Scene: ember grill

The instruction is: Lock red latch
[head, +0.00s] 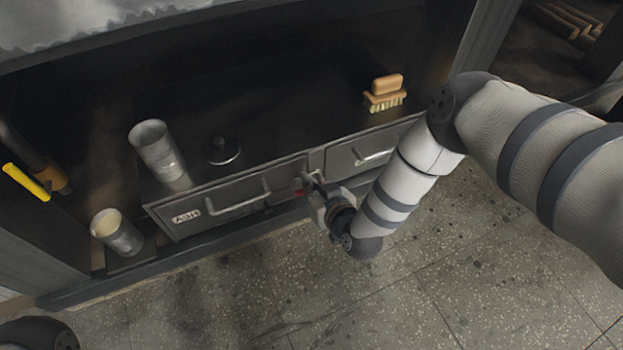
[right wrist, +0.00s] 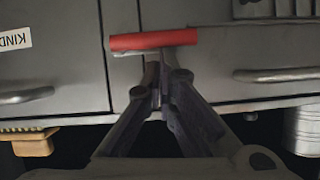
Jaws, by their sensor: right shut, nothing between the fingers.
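The red latch (right wrist: 153,40) lies level in the right wrist view, across the divider between the two drawer fronts. In the head view only a small bit of the latch (head: 298,193) shows beside my fingers. My right gripper (head: 311,182) is at the drawer fronts by the latch. In the right wrist view the gripper (right wrist: 158,75) is shut and empty, its tips at the latch's edge in the picture. I cannot tell whether they touch it. The ASH drawer (head: 222,200) looks closed. My left gripper is not in view.
The other drawer (head: 350,153) has a handle and looks closed. On the cabinet top are a metal cup (head: 155,148), a dark lid (head: 223,151) and a brush (head: 386,93). Another cup (head: 117,232) stands lower left. The speckled floor (head: 400,290) in front is clear.

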